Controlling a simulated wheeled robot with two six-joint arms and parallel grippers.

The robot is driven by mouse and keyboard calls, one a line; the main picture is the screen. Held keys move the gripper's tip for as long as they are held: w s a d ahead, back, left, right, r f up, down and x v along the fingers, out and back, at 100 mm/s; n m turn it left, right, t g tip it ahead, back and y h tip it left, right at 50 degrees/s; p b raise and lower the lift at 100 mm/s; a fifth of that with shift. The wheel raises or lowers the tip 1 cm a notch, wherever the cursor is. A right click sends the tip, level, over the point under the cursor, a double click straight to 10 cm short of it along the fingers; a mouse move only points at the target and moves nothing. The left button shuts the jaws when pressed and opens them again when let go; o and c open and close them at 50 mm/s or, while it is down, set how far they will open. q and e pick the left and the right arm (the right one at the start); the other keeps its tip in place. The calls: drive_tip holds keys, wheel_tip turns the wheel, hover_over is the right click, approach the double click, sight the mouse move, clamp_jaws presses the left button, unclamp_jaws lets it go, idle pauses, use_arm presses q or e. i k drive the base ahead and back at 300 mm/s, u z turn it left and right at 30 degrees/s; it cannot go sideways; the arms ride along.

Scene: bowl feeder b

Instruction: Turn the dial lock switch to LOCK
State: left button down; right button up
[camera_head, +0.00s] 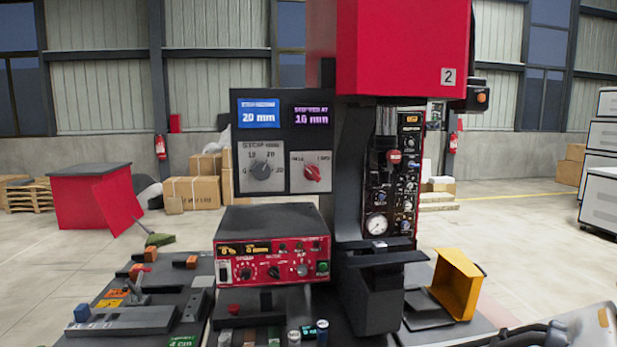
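The likely dial lock switch is a red knob (312,173) on a small white plate on the black panel, right of the large grey dial (261,168). The plate's lettering is too blurred to read surely, and I cannot tell which way the knob points. Neither gripper's fingers show in the head view. A grey and black part, probably my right arm, shows at the bottom right corner.
Above the knob are a blue display (259,113) reading 20 mm and a purple-lettered display (311,115). A red control box (272,258) stands below. The red machine head (402,45) overhangs at right. A yellow guard (456,284) stands lower right.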

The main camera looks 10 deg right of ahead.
sight(311, 172)
drive_tip(key=u, duration=0.85)
drive_tip(key=k, duration=0.55)
drive_tip(key=z, duration=1.35)
drive_tip(key=i, duration=0.5)
drive_tip(key=z, duration=0.05)
